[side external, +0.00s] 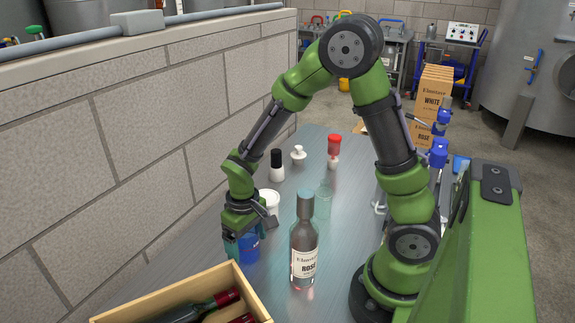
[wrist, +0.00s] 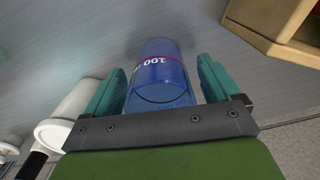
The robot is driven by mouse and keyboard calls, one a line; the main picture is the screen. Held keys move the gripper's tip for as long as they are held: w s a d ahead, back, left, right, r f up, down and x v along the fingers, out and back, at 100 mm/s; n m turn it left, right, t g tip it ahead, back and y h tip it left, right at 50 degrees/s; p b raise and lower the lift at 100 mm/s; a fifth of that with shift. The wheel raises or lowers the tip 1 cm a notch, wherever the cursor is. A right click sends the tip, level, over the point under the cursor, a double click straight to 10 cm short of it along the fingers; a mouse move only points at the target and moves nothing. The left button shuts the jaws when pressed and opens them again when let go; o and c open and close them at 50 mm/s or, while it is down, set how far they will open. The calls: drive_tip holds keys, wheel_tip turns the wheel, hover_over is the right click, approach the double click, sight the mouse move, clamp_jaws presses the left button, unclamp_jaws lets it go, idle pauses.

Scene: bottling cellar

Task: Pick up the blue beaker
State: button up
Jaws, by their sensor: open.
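The blue beaker (side external: 250,250) stands on the metal table beside the wooden crate in the side view. In the wrist view the blue beaker (wrist: 158,76), marked "100" with a red line, lies between the two teal fingers. My gripper (side external: 244,244) is low over the table around the beaker, and it also shows in the wrist view (wrist: 160,72). Its jaws are open, with a finger on each side of the beaker. A small gap shows on the right; contact on the left is unclear. The gripper partly hides the beaker in the side view.
A rosé bottle (side external: 304,245) stands right of the beaker, with a clear greenish beaker (side external: 323,201) behind it. A white tub (side external: 269,201) is close behind my gripper. The wooden crate (side external: 166,293) with bottles is in front; a block wall (side external: 150,140) runs along the left.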

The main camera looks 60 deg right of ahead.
drive_tip(key=shift+f, duration=0.85)
drive_tip(key=shift+c, duration=0.3)
drive_tip(key=c, duration=1.1)
drive_tip(key=shift+o, duration=0.2)
drive_tip(key=shift+r, duration=0.1)
